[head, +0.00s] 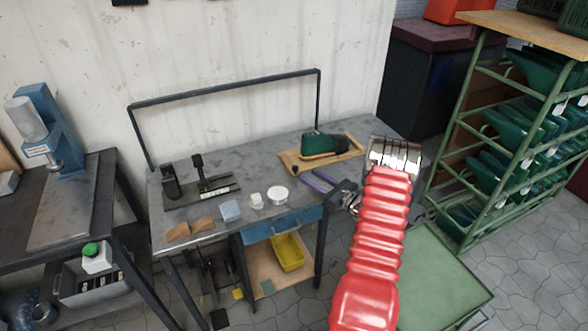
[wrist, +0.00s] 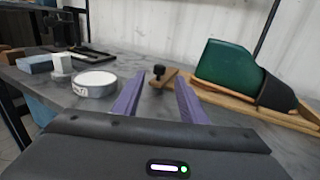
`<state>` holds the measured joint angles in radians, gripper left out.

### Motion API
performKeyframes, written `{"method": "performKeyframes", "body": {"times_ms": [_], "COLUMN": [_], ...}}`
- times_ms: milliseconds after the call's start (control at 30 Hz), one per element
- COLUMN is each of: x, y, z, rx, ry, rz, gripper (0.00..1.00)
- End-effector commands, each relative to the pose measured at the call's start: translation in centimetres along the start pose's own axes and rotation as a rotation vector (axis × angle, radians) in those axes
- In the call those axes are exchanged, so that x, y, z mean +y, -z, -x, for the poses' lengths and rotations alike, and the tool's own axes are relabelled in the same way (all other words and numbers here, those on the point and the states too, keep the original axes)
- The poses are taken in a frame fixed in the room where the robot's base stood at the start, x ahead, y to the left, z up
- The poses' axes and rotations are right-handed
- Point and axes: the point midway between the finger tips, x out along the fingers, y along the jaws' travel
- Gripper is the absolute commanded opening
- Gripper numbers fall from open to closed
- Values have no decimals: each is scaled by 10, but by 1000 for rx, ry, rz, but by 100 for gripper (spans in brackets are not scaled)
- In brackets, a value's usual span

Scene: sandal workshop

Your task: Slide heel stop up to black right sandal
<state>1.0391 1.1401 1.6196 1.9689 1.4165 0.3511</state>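The black right sandal (head: 341,144) sits on a green last (head: 318,145) on a wooden board. In the wrist view its black strap (wrist: 276,94) wraps the low right end of the green last (wrist: 226,62). What appears to be the heel stop, a small wooden piece with a black knob (wrist: 158,72), is at the board's left end, apart from the last's tall left end. The knob also shows in the head view (head: 295,169). My gripper (head: 314,178) is open and empty, its purple fingers low over the table. In the wrist view the knob shows beyond and between the fingertips.
A white round tin (wrist: 94,84), a white hexagonal piece (wrist: 62,66) and a blue-grey block (head: 230,210) stand left of my gripper. Brown wedges (head: 190,229) and a black fixture (head: 203,192) are farther left. The wooden board (head: 350,153) lies toward the table's right end.

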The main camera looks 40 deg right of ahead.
Motion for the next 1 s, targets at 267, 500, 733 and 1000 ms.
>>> {"method": "performKeyframes", "body": {"times_ms": [267,500,733,1000], "x": [1,1,1,1], "y": [1,0,0,0], "z": [-44,-79,-93,-93], "rx": [1,0,1,0], "ry": [-2,-3,-2,-1], "rz": [0,1,0,0], "gripper": [39,39,39,38]}}
